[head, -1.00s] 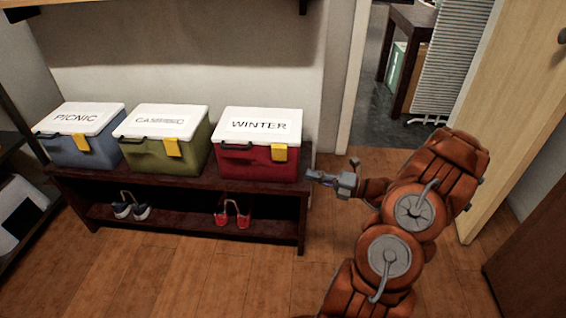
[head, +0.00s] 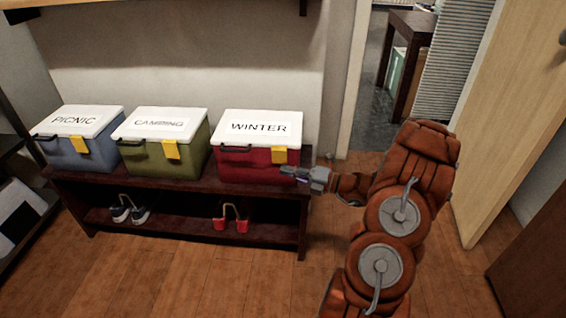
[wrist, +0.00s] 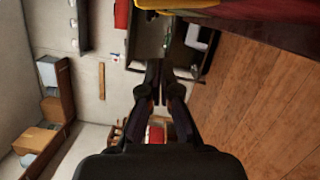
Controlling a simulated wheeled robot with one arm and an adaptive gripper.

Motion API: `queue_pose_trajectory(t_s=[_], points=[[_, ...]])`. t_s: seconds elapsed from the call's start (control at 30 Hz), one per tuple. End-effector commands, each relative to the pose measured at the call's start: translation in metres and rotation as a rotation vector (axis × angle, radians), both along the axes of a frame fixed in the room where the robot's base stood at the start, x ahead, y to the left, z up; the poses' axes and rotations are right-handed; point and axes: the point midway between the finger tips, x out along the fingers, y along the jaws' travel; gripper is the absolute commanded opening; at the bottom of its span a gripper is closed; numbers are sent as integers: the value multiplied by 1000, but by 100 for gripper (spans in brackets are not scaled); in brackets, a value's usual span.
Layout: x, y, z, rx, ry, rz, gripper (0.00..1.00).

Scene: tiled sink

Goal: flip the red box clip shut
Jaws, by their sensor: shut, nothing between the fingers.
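The red box (head: 240,174) with a white lid marked WINTER stands on the right end of a dark bench. Its yellow clip (head: 280,155) hangs at the lid's front edge, right of the black handle; I cannot tell if it is latched. My gripper (head: 287,171) is shut and empty, its fingertips pointing left, just below the clip at the box's front right. I cannot tell whether they touch the box. In the wrist view my gripper (wrist: 162,72) shows closed fingers, with a yellow piece, likely the clip (wrist: 215,8), at the top edge.
A green CAMPING box (head: 160,157) and a blue PICNIC box (head: 75,155) stand left of it, each with a yellow clip. The dark bench (head: 200,186) has shoes (head: 130,213) and red footwear (head: 231,224) on its lower shelf. Wooden floor in front is clear.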

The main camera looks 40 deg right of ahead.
Motion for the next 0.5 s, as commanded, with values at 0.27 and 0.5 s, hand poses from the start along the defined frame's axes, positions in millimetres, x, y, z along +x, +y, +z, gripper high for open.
queue_pose_trajectory(t_s=[0.27, 0.5], points=[[27, 0, 3, -1, -2, 1, 0], [41, -12, 9, -1, -2, 1, 0]])
